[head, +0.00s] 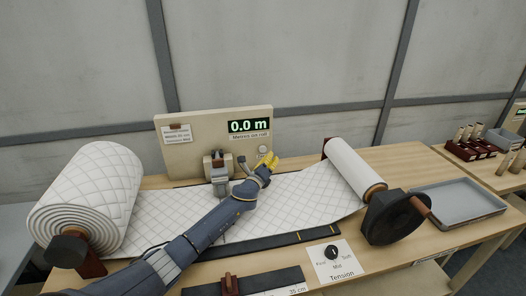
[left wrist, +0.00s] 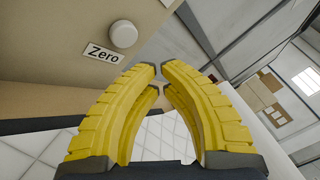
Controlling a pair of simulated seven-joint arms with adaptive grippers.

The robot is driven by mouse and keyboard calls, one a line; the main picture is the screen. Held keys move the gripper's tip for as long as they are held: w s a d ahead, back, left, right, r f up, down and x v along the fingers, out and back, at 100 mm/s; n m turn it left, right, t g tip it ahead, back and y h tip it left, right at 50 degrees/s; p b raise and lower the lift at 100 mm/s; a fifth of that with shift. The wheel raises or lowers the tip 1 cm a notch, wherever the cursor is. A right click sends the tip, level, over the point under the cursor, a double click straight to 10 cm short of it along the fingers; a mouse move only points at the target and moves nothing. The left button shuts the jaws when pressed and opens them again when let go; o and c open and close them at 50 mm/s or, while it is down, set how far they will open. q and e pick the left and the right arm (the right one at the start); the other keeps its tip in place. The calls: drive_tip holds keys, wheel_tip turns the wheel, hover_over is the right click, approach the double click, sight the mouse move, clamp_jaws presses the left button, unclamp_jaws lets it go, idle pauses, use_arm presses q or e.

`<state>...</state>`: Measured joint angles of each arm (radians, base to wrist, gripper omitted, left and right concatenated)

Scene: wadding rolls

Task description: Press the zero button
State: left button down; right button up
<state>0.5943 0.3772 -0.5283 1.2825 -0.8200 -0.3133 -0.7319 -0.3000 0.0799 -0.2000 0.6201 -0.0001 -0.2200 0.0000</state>
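My left gripper (head: 272,157) has yellow fingers and is just below and right of the button in the head view. In the left wrist view its fingertips (left wrist: 162,68) meet with nothing between them. The tips appear apart from the button. My right gripper is not in view.
A large quilted wadding roll (head: 88,192) stands at left, its sheet running across the table to a smaller roll (head: 352,168) at right. A tension dial (head: 332,253) is in front. A grey tray (head: 456,202) lies at right. A clamp-like device (head: 217,175) stands before the panel.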

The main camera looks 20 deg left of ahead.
use_arm(q)
drive_tip(key=shift+s+d, duration=0.6)
drive_tip(key=shift+s, duration=0.3)
